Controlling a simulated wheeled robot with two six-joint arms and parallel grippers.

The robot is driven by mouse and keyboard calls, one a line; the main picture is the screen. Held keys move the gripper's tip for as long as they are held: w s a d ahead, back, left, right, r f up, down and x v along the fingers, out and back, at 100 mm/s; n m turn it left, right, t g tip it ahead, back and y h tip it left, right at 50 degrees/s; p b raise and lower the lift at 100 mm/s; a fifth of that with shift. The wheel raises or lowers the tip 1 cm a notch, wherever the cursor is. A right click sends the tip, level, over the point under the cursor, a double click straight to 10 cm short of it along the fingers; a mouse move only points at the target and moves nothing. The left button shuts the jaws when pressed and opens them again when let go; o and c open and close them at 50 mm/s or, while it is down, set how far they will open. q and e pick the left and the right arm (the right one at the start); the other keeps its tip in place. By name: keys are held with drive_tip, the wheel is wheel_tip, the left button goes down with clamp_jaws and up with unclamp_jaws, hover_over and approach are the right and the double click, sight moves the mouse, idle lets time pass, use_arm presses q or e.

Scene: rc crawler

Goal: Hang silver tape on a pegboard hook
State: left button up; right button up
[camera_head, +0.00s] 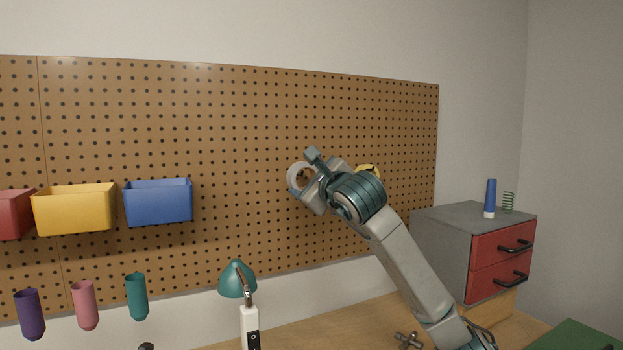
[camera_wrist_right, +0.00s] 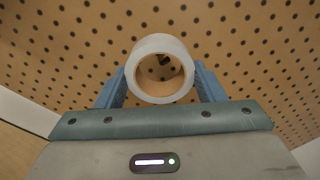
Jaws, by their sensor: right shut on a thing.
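The silver tape (camera_wrist_right: 135,72) is a ring with a pale grey outside and a tan inner wall. My right gripper (camera_wrist_right: 160,82) is shut on it, a blue finger on each side. In the head view the tape (camera_head: 294,172) shows as a pale ring in front of the pegboard (camera_head: 250,120), partly hidden by my right gripper (camera_head: 300,190). Through the tape's hole in the wrist view a dark hook (camera_wrist_right: 163,61) shows against the board. I cannot tell whether the hook passes into the ring. My left gripper is not in view.
A yellow ring-shaped thing (camera_head: 368,169) is on the board behind my right wrist. Yellow (camera_head: 75,212) and blue (camera_head: 158,204) bins hang at left. A teal lamp (camera_head: 237,279) stands below. A grey cabinet (camera_head: 440,245) with red drawers is at right.

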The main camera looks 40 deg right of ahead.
drive_tip(key=shift+p+x, duration=0.8)
drive_tip(key=shift+x, duration=0.75)
drive_tip(key=shift+w+f, duration=0.15)
drive_tip(key=shift+f, duration=0.1)
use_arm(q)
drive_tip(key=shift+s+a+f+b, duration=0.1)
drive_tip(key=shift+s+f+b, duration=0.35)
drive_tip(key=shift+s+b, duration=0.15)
use_arm(e)
drive_tip(key=shift+w+f, duration=0.15)
drive_tip(key=shift+f, duration=0.45)
drive_tip(key=shift+f, duration=0.1)
drive_tip(key=o, duration=1.1)
drive_tip(key=shift+c, duration=0.2)
use_arm(q)
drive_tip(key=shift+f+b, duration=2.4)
drive_tip(key=shift+b, duration=0.05)
use_arm(e)
drive_tip(key=v, duration=0.8)
